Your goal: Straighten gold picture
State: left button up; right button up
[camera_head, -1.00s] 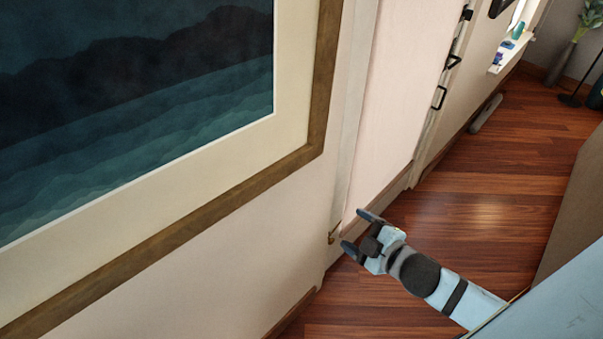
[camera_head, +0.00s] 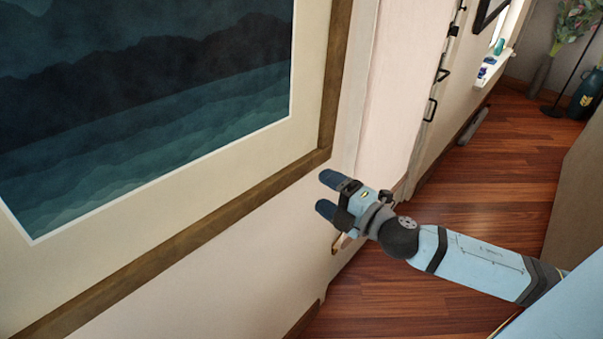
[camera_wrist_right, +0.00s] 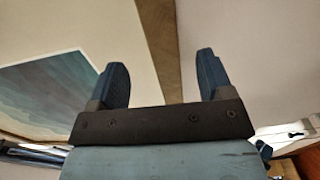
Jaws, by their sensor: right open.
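The gold picture (camera_head: 200,233) hangs on the wall at the left of the head view. It has a brown-gold frame, a cream mat and a dark teal landscape; its top and left side are out of view. I cannot tell its tilt from this slanted view. My right gripper (camera_head: 325,192) is open and empty, just below the frame's lower right corner, with its fingers toward the wall. In the right wrist view, a bar of the frame (camera_wrist_right: 160,45) runs between the open fingers, beyond them. I see no clear contact. My left gripper is not in view.
A pale door (camera_head: 395,90) with black handles stands right of the picture. A window sill (camera_head: 490,72) with small items and a dark vase (camera_head: 585,95) are farther back. The wooden floor (camera_head: 480,195) is mostly clear.

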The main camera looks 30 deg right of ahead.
aim_at(319, 153)
jog(key=shift+p+x, duration=0.8)
jog(key=shift+x, duration=2.8)
jog(key=shift+c, duration=0.4)
jog(key=c, duration=1.2)
jog(key=shift+n, duration=0.5)
jog(key=d, duration=0.2)
jog(key=w+d+r, duration=0.1)
jog(key=d, duration=0.1)
jog(key=w+d, duration=0.1)
jog(key=d, duration=0.2)
jog(key=shift+w+r, duration=0.1)
jog(key=shift+r, duration=0.15)
jog(key=o, duration=1.3)
